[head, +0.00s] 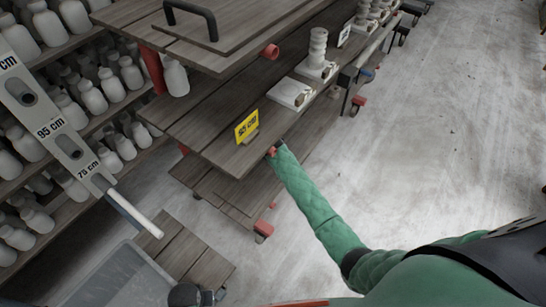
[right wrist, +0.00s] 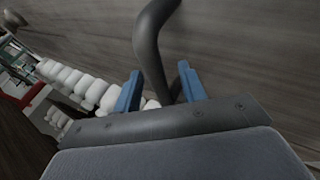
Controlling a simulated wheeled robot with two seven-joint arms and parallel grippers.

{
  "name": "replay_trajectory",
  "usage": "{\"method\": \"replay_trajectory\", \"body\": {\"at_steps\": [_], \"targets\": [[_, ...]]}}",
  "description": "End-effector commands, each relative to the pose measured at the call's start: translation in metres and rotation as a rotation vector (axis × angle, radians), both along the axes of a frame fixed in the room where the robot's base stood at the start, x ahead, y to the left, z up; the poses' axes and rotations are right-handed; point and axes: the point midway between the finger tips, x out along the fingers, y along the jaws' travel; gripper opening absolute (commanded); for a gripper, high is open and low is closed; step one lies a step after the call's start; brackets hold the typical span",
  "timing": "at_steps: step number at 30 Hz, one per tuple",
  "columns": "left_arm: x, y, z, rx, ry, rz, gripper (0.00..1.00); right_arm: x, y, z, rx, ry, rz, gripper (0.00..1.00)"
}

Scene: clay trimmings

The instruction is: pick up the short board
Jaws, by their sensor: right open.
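In the right wrist view my right gripper (right wrist: 160,82) is open, its two blue fingers apart on either side of a dark curved handle (right wrist: 152,40). The handle stands against a brown wooden board (right wrist: 240,50). In the head view my green right sleeve reaches the cart's middle tier, and the gripper is hidden beyond its edge. A board (head: 230,192) lies on the cart's lower tier, partly covered by the tier above; I cannot tell for sure that it is the short one. Another board with a black handle (head: 212,25) lies on the top tier. My left gripper is not in view.
White bottles (head: 90,95) fill shelves at left behind a measuring bar (head: 50,130). A grey bin (head: 115,278) is below. Floor at right is clear.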

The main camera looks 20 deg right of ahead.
Motion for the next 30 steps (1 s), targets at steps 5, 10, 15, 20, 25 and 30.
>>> {"method": "replay_trajectory", "body": {"at_steps": [5, 10, 15, 20, 25, 30], "targets": [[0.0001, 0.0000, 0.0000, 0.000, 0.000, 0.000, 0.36, 0.0003, 0.0000, -0.0003, 0.000, 0.000, 0.000, 0.41], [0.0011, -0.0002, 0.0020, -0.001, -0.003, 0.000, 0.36, 0.0003, 0.0000, -0.0002, 0.001, -0.001, 0.001, 0.14], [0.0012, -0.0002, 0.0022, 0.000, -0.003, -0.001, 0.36, 0.0002, 0.0000, -0.0001, 0.001, -0.001, 0.001, 0.00], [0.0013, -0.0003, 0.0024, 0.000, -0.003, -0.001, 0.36, 0.0001, 0.0001, -0.0002, -0.001, 0.000, 0.001, 0.00], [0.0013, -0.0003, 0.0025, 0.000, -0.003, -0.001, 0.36, 0.0000, 0.0001, -0.0003, -0.001, 0.000, 0.001, 0.00], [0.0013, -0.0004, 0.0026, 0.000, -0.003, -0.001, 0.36, 0.0000, 0.0002, -0.0003, -0.001, 0.000, 0.001, 0.00]]}}
